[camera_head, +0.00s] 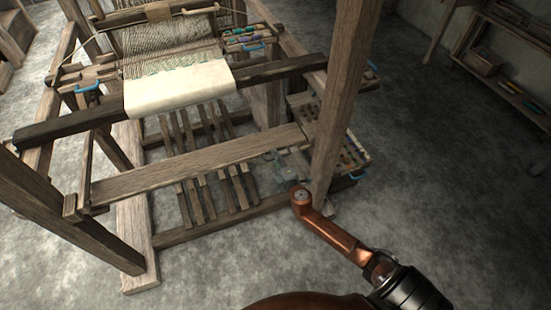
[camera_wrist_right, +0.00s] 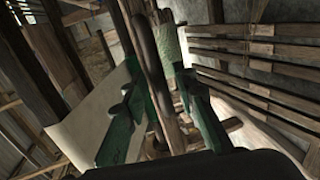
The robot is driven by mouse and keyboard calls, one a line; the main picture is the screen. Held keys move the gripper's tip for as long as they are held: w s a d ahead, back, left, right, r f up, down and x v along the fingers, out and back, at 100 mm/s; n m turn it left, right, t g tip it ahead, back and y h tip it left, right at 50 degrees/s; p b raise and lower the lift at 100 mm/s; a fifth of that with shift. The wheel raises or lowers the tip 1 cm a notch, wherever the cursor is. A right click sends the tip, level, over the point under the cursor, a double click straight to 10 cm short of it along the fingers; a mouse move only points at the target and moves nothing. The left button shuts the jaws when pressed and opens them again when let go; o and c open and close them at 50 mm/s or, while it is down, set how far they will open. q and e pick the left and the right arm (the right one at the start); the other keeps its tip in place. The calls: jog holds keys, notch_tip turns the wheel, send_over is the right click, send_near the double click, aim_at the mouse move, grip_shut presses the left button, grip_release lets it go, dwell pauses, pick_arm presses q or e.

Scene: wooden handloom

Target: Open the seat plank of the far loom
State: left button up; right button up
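The loom in the head view carries a long, flat seat plank (camera_head: 200,166). It lies across the front, below the cream cloth (camera_head: 180,88), spanning between the side frames. My right arm comes in from the lower right. My right gripper (camera_head: 288,165) is small and grey-green, just below the plank's right end and left of the thick upright post. I cannot tell if it touches the plank. In the right wrist view its two green fingers (camera_wrist_right: 160,82) stand apart, with dark and brown wooden bars showing between or beyond them. My left gripper is not in view.
The thick upright post (camera_head: 340,95) stands close to my right gripper. Several treadles (camera_head: 215,185) lie under the plank. A tray of small items (camera_head: 345,150) with blue handles is at the right side. A shelf (camera_head: 500,75) stands at the upper right. The floor at right is clear.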

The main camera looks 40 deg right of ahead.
grip_shut()
dwell(0.5)
